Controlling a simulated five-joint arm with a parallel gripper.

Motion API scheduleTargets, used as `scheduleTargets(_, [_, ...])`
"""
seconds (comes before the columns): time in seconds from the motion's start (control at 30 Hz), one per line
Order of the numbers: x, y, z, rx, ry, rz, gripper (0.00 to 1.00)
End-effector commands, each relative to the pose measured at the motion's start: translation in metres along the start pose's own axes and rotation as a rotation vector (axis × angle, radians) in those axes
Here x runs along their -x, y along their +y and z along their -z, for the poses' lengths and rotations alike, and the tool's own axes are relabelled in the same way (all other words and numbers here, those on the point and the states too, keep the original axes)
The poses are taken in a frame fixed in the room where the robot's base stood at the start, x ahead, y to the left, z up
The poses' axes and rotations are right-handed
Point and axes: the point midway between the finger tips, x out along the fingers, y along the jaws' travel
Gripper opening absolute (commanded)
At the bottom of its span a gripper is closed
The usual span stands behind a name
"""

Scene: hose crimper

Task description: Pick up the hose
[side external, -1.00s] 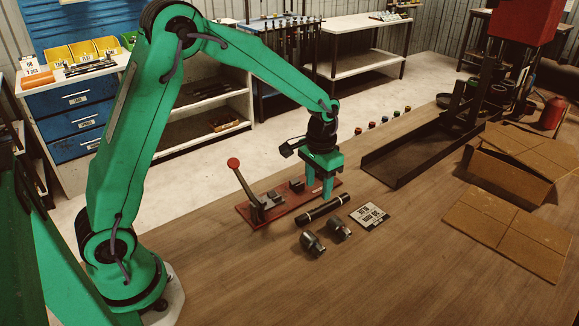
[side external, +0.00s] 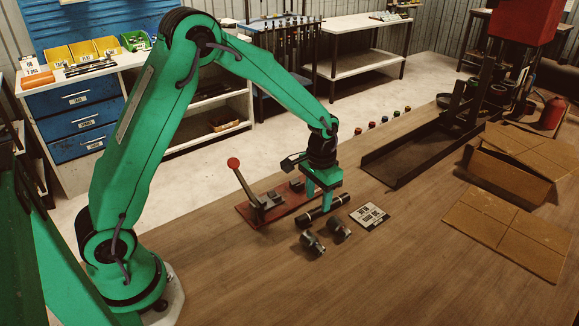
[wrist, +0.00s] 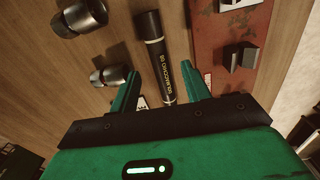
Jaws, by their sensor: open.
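The hose (side external: 307,218) is a short black cylinder with pale bands near its ends, lying on the wooden table in front of the crimper. In the wrist view the hose (wrist: 153,45) runs lengthwise, with printed lettering on its side. My gripper (side external: 317,204) is pointed down just over the hose. In the wrist view its two green fingers (wrist: 161,72) are open, one on each side of the hose's near part, with gaps between. Whether the fingertips reach down to the table is unclear. The red-based crimper (side external: 262,208) with a red-knobbed lever stands behind the hose.
Two metal fittings (side external: 312,243) (side external: 340,229) lie close in front of the hose. A printed card (side external: 370,215) lies to its right. A dark metal tray (side external: 405,165) and cardboard (side external: 510,230) are further right. The front of the table is clear.

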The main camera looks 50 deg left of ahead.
Motion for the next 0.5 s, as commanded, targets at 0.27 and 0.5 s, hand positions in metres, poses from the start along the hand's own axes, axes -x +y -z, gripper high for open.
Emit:
scheduleTargets(0.27, [-0.032,0.000,0.001,0.000,-0.003,0.000,0.47])
scheduleTargets(0.5, [-0.039,0.000,0.001,0.000,0.000,0.000,0.47])
